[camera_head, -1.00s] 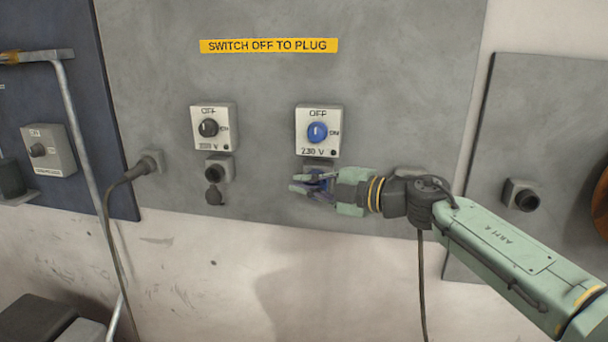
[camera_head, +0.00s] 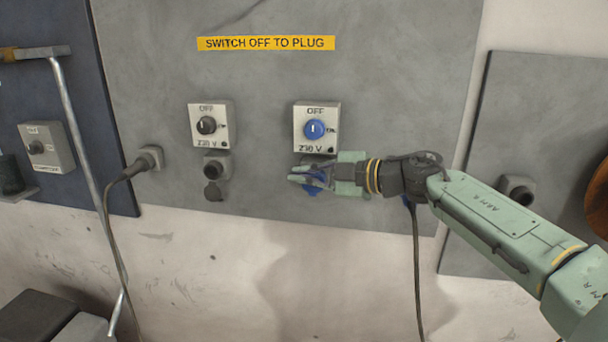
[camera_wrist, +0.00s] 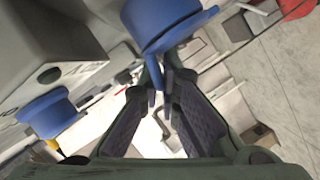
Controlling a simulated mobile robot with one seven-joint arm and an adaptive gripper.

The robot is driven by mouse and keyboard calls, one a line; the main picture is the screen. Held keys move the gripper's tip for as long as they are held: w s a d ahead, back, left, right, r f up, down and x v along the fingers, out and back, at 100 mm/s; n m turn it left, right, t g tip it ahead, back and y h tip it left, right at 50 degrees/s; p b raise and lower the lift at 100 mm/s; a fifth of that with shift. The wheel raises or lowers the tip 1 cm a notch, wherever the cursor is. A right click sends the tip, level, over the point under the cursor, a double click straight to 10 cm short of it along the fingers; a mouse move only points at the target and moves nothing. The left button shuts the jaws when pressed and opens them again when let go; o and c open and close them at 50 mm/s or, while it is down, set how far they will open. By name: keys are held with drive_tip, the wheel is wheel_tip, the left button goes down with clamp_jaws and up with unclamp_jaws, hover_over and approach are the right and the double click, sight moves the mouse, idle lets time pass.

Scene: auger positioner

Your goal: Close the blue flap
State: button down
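The blue flap (camera_head: 313,190) hangs below the socket under the right-hand switch box, partly hidden behind my gripper (camera_head: 297,174). In the wrist view, a large round blue piece, seemingly the flap (camera_wrist: 165,22), is at the top centre, just beyond my fingertips (camera_wrist: 160,80). Whether a fingertip touches the flap cannot be told. The blue switch knob (camera_head: 314,129) is above my gripper and also shows in the wrist view (camera_wrist: 48,110). The socket opening is mostly hidden by my gripper.
To the left are a switch box with a black knob (camera_head: 206,125) and a socket with a grey flap (camera_head: 214,190). A cable plug (camera_head: 150,158) is further left, near a slanted metal pole (camera_head: 78,140).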

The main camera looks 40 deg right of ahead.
drive_tip(key=c, duration=1.8)
unclamp_jaws()
drive_tip(key=shift+s+d+f, duration=0.1)
drive_tip(key=shift+d+f, duration=0.05)
drive_tip(key=shift+d, duration=0.2)
drive_tip(key=shift+a, duration=0.15)
